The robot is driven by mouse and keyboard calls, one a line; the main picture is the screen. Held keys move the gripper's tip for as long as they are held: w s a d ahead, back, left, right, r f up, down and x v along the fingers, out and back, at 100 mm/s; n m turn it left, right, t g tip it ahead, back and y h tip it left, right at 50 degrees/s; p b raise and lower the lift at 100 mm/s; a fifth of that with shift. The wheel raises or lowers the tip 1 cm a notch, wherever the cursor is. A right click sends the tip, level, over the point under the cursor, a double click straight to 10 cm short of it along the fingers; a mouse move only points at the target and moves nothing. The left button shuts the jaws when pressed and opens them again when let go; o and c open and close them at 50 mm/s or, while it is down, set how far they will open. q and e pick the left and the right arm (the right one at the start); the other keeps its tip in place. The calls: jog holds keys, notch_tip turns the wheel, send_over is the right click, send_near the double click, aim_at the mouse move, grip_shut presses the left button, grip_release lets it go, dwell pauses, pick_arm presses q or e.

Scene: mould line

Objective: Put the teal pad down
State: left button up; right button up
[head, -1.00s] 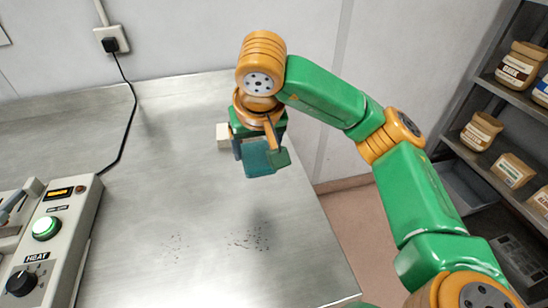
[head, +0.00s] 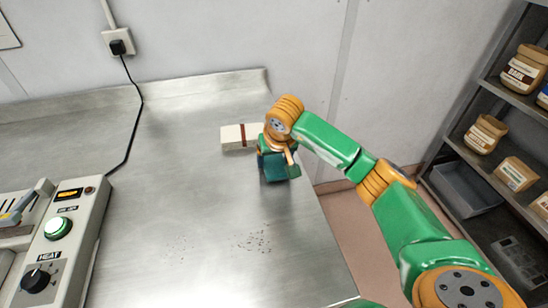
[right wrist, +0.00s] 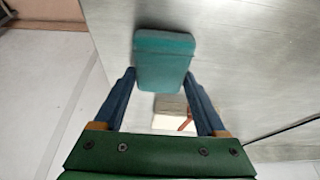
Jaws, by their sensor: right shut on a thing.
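The teal pad (head: 274,172) is between the fingers of my right gripper (head: 279,164), over the right part of the steel bench near its right edge. In the right wrist view the pad (right wrist: 163,62) sits between the two dark blue fingertips, with its broad face towards the camera. My right gripper is shut on it. I cannot tell whether the pad's lower edge touches the bench. My left gripper is not in view.
A pale block with a brown band (head: 235,138) lies on the bench (head: 180,200) just left of the gripper. A control box with a lit green button (head: 58,228) stands at the left. The bench's front middle is clear apart from dark specks.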

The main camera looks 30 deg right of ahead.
jog(key=shift+f, duration=0.2)
jog(key=o, duration=0.8)
jog(key=shift+c, duration=0.2)
jog(key=o, duration=0.4)
jog(key=shift+a, duration=0.2)
jog(key=shift+s, duration=0.1)
jog(key=shift+d, duration=0.15)
jog(key=shift+r, duration=0.1)
jog(key=shift+r, duration=0.3)
jog(key=v, duration=1.1)
jog(key=shift+s+r+b, duration=0.1)
jog(key=shift+r+b, duration=0.2)
jog(key=shift+r, duration=0.05)
